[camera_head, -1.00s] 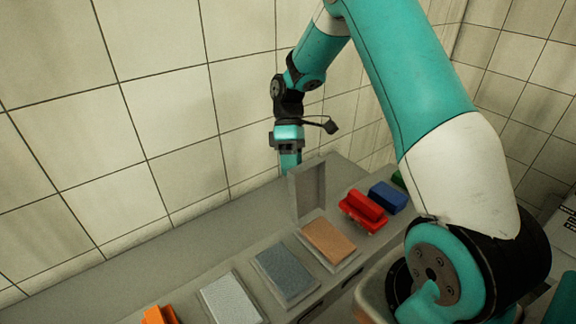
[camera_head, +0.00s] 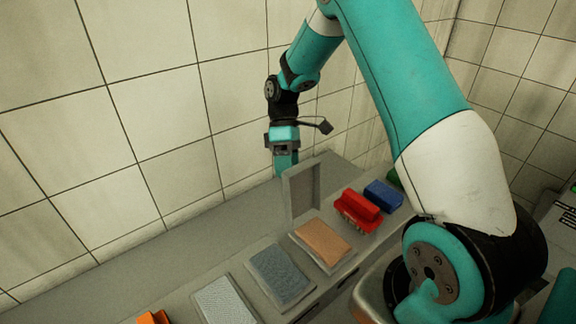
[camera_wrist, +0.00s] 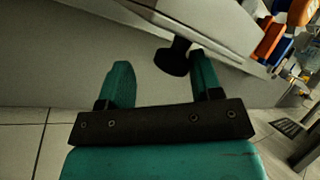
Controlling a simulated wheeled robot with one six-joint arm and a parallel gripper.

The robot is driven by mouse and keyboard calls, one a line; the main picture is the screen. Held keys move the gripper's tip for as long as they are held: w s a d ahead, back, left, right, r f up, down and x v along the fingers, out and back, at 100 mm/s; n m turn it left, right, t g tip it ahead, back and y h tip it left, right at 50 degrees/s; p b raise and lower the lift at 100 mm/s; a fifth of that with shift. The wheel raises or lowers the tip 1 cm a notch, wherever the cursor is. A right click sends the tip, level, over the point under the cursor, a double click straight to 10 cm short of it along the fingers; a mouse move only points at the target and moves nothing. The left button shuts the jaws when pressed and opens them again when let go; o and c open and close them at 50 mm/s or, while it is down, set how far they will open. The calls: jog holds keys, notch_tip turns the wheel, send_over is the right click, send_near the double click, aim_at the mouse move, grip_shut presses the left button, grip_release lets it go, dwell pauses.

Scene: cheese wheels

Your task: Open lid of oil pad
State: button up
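A grey lid (camera_head: 301,192) stands upright, open, at the back edge of a tan pad (camera_head: 323,242) on the counter. I cannot tell from the pictures whether this tan pad is the oil pad. My gripper (camera_head: 286,163) points down just behind the lid, its tips partly hidden by it. In the wrist view my gripper (camera_wrist: 160,64) is open, its two teal fingers apart. A black knob (camera_wrist: 173,58) on a grey panel (camera_wrist: 75,55) shows between the fingers, nearer the right one. I cannot tell whether that finger touches it.
A blue-grey pad (camera_head: 280,277) and a whitish pad (camera_head: 226,303) lie to the left in the same row. An orange object (camera_head: 153,317) is at the bottom edge. A red brush (camera_head: 358,209) and a blue block (camera_head: 384,195) stand to the right. A tiled wall (camera_head: 150,110) rises behind.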

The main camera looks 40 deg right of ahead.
dwell(0.4)
jog(key=p+v, duration=0.3)
jog(key=v, duration=0.9)
jog(key=s+a+r+t+b, duration=0.1)
jog(key=s+a+b, duration=0.3)
jog(key=s+a, duration=0.3)
jog(key=s+a+r+t+b, duration=0.2)
jog(key=s+a+b, duration=0.15)
jog(key=a, duration=0.65)
jog(key=s+a+f+t+b, duration=0.1)
jog(key=s+a+f+b, duration=0.1)
jog(key=s, duration=0.6)
jog(key=s+a+f+m+t+y+b, duration=0.1)
jog(key=s+a+f+b, duration=0.1)
jog(key=s, duration=0.6)
jog(key=shift+s+a+f+t, duration=0.3)
jog(key=shift+s+a+f, duration=0.1)
jog(key=shift+a+f, duration=0.15)
